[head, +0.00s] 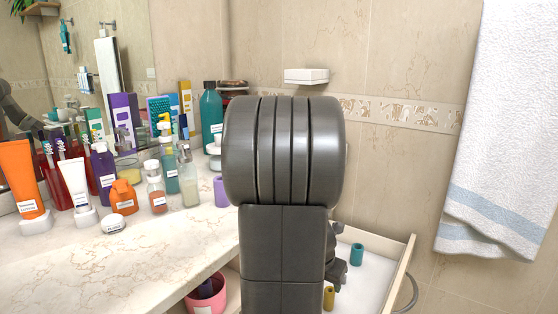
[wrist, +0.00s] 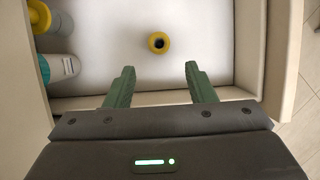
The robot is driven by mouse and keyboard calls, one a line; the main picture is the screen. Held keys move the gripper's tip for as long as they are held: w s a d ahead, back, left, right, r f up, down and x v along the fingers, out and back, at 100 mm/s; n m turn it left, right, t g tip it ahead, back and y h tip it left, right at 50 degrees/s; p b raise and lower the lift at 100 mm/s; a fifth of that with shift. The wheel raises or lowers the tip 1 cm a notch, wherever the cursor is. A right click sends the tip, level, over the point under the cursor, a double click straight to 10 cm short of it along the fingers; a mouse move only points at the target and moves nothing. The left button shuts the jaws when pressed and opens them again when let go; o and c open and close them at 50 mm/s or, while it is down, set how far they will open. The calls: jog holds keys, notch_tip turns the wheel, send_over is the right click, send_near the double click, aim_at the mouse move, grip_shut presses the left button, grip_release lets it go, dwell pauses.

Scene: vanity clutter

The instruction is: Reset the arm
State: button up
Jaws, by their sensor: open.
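My gripper (wrist: 160,66) is open and empty in the wrist view, its two green fingers spread apart above an open drawer (wrist: 226,92) with a white floor. A small yellow cylinder (wrist: 158,43) with a dark hollow top stands on the drawer floor, beyond the fingertips and apart from them. In the head view my arm fills the middle and hides much of the drawer (head: 402,262); only a dark part of my gripper's end shows at its right side. A teal cylinder (head: 357,254) and a yellow cylinder (head: 329,297) show in the drawer there.
At the drawer's left side in the wrist view are a yellow-topped item (wrist: 40,16) and a teal-and-white one (wrist: 60,68). The marble counter (head: 140,262) holds many bottles and tubes at left. A pink pot (head: 206,296) sits below it. A towel (head: 500,130) hangs at right.

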aim_at(331, 289)
jog(key=b+x, duration=0.4)
jog(key=x, duration=0.7)
jog(key=shift+f+b, duration=0.2)
jog(key=shift+b, duration=0.15)
notch_tip(331, 289, up, 5)
jog(key=p, duration=0.3)
jog(key=shift+w+f+p, duration=0.1)
jog(key=shift+f+p, duration=0.1)
jog(key=shift+p, duration=0.1)
jog(key=shift+f+b, duration=0.15)
jog(key=shift+b, duration=0.45)
